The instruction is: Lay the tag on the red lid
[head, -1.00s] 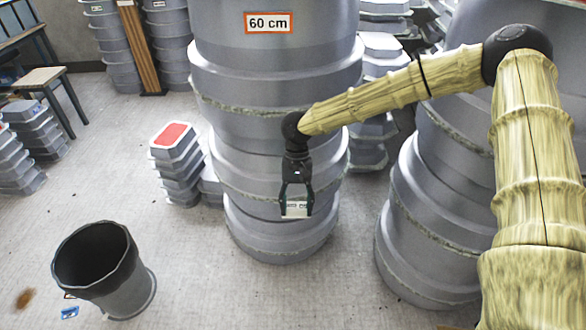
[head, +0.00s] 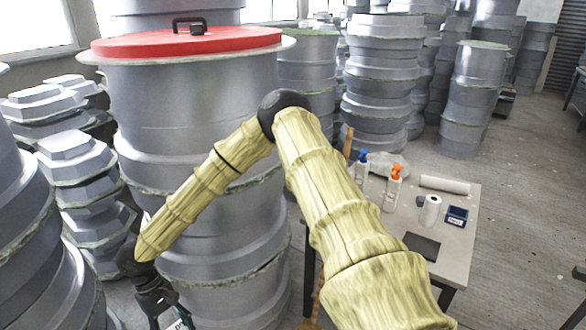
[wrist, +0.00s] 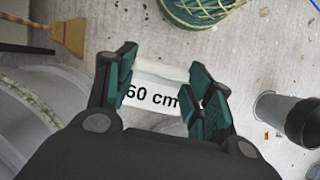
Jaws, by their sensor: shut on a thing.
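The red lid (head: 215,42) lies on top of a tall grey mould stack in the head view, with a black handle on it. My gripper (head: 168,316) hangs low at the bottom edge of the head view, well below the lid and left of the stack's lower part. In the wrist view my gripper (wrist: 160,78) is shut on a white tag (wrist: 152,96) printed "60 cm", held between the two fingers. In the head view only a sliver of the tag (head: 181,324) shows at the frame edge.
More mould stacks (head: 380,80) crowd behind and left. Open floor lies at right. The wrist view shows a broom (wrist: 70,37) and a dark bin (wrist: 303,122).

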